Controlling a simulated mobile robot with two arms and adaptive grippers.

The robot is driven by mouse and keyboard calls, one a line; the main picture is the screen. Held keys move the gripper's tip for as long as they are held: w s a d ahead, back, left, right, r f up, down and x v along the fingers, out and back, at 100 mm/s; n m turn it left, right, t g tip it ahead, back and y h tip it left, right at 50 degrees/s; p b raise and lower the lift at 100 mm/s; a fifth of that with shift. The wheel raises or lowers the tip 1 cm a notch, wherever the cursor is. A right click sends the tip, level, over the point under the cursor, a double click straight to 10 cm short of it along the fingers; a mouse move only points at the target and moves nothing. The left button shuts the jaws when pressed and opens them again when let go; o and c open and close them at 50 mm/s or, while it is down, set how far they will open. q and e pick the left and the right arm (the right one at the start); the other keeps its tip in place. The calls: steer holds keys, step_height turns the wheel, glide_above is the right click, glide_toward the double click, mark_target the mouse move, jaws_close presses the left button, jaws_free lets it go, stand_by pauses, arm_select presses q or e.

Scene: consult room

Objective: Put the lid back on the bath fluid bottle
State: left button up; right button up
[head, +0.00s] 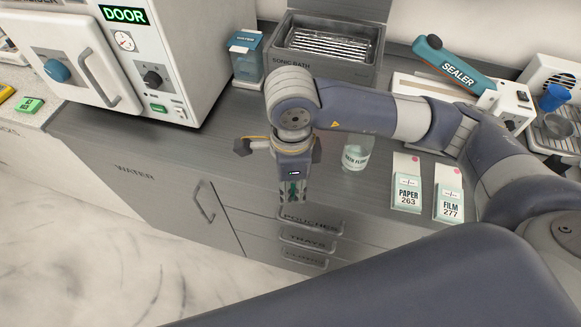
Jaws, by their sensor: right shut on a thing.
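The bath fluid bottle (355,157) is clear with a pale label and stands upright on the grey counter, near its front edge. My forearm hides its top, so I cannot see its mouth. My right gripper (292,198) points down to the left of the bottle and apart from it, near the counter's front edge in the picture. It is shut on a small dark green thing (293,190), seemingly the lid, mostly hidden between the fingers. My left gripper is not in view.
A sonic bath (320,72) and a blue-capped dispenser (247,62) stand behind. The paper (406,190) and film (448,200) pouches lie right of the bottle. A sealer (452,65) is at back right. A white sterilizer-like machine (130,60) stands left. Counter left of my gripper is clear.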

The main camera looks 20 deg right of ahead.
steer(key=shift+s+a+r, duration=0.1)
steer(key=shift+s+a, duration=0.1)
steer(key=shift+s, duration=0.45)
steer(key=shift+d, duration=0.1)
steer(key=shift+w+d+r+n, duration=0.2)
steer(key=shift+d+n, duration=0.3)
steer(key=shift+n, duration=0.7)
steer(key=d+r+n, duration=0.2)
steer(key=d+n, duration=0.1)
steer(key=n, duration=0.6)
steer(key=w+d+r+n, duration=0.1)
steer(key=d+n, duration=0.3)
steer(key=n, duration=0.5)
steer(key=shift+d+r, duration=0.2)
steer(key=shift+r, duration=0.2)
